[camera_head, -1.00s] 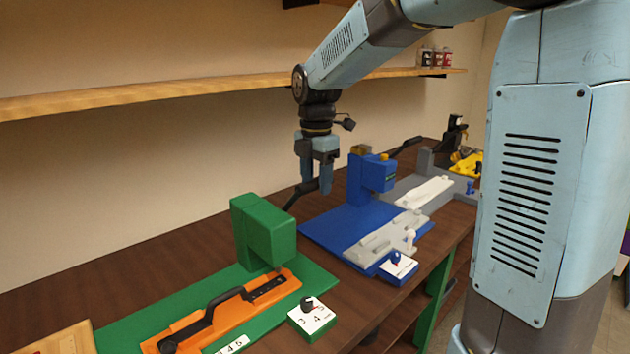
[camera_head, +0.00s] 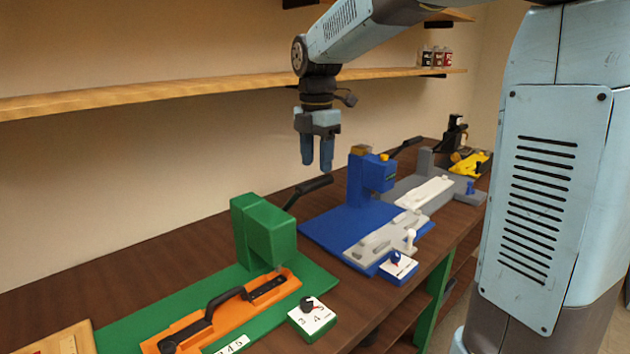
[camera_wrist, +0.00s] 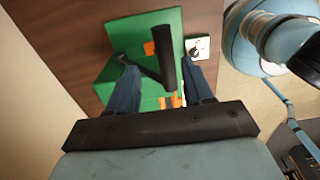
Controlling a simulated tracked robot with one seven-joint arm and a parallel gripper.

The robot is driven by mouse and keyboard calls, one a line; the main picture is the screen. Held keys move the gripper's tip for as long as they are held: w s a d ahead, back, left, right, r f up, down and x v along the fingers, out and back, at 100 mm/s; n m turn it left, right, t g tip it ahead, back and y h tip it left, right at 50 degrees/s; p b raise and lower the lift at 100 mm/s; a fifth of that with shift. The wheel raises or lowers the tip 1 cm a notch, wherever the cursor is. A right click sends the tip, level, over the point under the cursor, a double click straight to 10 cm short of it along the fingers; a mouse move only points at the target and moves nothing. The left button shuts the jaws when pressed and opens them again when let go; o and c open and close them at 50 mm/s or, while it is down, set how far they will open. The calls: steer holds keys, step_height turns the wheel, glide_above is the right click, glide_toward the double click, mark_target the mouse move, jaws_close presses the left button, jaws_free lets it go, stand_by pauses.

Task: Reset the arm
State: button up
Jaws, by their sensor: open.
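My gripper (camera_head: 317,153) hangs from my arm above the workbench, fingers pointing down, open and empty. It is above and behind the gap between the green machine (camera_head: 262,232) and the blue machine (camera_head: 365,185). The green machine's black lever handle (camera_head: 312,186) rises just below the fingertips, apart from them. In the wrist view the two fingers (camera_wrist: 160,85) are spread, with the handle (camera_wrist: 164,70) showing between them and the green machine (camera_wrist: 150,40) beyond.
An orange fixture (camera_head: 225,313) with a black handle lies on the green base, with a dial box (camera_head: 311,317) beside it. Another dial box (camera_head: 398,268) stands by the blue machine. Grey and yellow devices stand farther back. A wooden shelf (camera_head: 200,90) runs along the wall behind my arm.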

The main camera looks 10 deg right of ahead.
steer(key=s+d+m+t, duration=0.2)
steer(key=s+d+m, duration=0.2)
steer(key=s+m, duration=0.3)
steer(key=s+d+f+m+t, duration=0.1)
steer(key=s+d+m, duration=0.3)
steer(key=s+m, duration=0.4)
steer(key=s+d+f+m+t, duration=0.1)
steer(key=s+d+m+t, duration=0.1)
steer(key=s+d+m, duration=0.2)
steer(key=s+m, duration=0.3)
steer(key=m, duration=0.2)
steer(key=shift+s+d+m+t, duration=0.3)
steer(key=shift+s+m, duration=0.05)
steer(key=shift+m, duration=0.05)
